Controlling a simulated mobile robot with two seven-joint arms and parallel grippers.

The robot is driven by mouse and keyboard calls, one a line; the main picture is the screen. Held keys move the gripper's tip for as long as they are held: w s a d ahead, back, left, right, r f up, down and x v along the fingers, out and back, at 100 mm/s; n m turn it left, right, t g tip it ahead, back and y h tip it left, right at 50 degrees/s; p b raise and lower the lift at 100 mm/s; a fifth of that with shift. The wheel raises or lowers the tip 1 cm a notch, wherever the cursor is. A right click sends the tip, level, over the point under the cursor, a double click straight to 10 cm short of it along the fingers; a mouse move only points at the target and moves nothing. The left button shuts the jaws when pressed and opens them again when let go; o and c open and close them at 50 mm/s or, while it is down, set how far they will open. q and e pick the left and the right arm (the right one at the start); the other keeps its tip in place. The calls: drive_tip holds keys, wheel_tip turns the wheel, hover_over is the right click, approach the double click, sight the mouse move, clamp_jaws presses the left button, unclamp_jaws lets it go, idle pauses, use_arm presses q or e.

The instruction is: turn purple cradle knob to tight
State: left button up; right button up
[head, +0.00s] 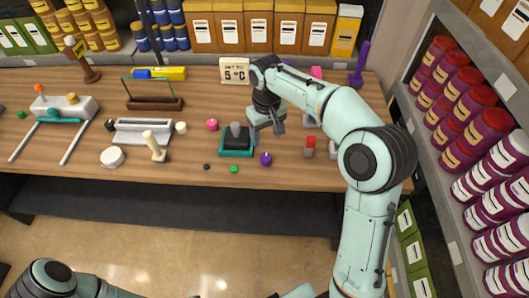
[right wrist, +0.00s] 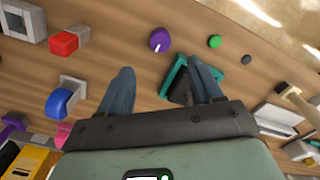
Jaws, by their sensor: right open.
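The purple knob (head: 265,158) stands on the wooden table near its front edge, just right of a teal-framed cradle (head: 236,152) with a dark block and grey top. In the right wrist view the purple knob (right wrist: 160,40) is round, with a white pointer mark on its edge. My right gripper (head: 266,135) is open and empty above the table, behind the knob. In the right wrist view its fingers (right wrist: 164,70) are spread, with the knob beyond the gap and apart from both. One finger partly covers the teal cradle (right wrist: 170,75). My left gripper is out of view.
A green button (head: 234,169) and a small black button (head: 207,167) sit left of the knob. A red-topped block (head: 309,147) stands to the right. A pink knob (head: 212,125) and a cream handle (head: 154,146) are farther left. Shelves with boxes and jars border the table.

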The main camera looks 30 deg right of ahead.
sight(266, 157)
wheel_tip(266, 157, down, 11)
drive_tip(key=shift+r+b, duration=0.15)
drive_tip(key=shift+b, duration=0.35)
drive_tip(key=c, duration=1.1)
